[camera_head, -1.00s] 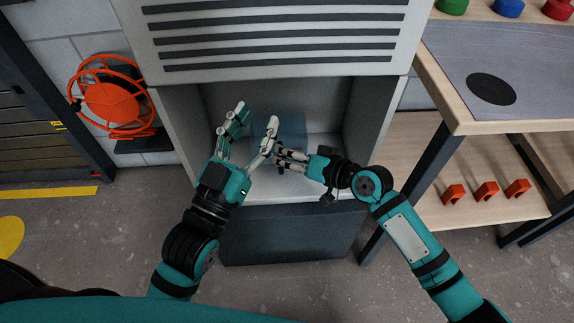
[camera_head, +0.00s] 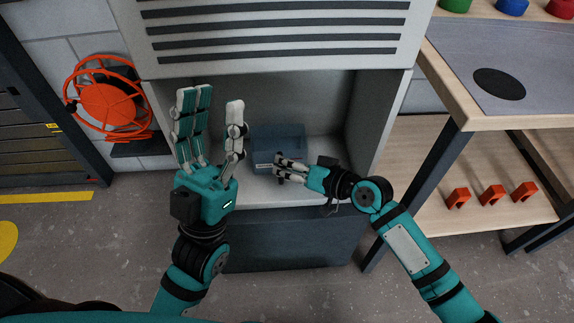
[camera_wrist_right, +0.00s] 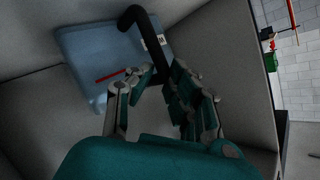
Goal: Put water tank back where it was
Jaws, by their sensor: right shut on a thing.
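The water tank (camera_head: 280,141) is a blue-grey box inside the open bay of a grey machine. In the right wrist view the tank (camera_wrist_right: 105,45) shows a red line, a white label and a black curved handle (camera_wrist_right: 146,28). My right gripper (camera_head: 281,170) is at the tank's front and is shut on the handle; in the wrist view its fingers (camera_wrist_right: 152,82) are on both sides of it. My left gripper (camera_head: 213,100) is open and empty, left of the tank and apart from it, with its fingers pointing up. The tank's lower front is partly hidden by my right fingers.
The bay's right wall (camera_head: 375,125) stands close to my right gripper. A workbench (camera_head: 455,85) with a lower shelf and orange hooks is at the right. An orange reel (camera_head: 108,100) hangs on the wall at the left. A dark panel (camera_head: 295,240) is below the bay.

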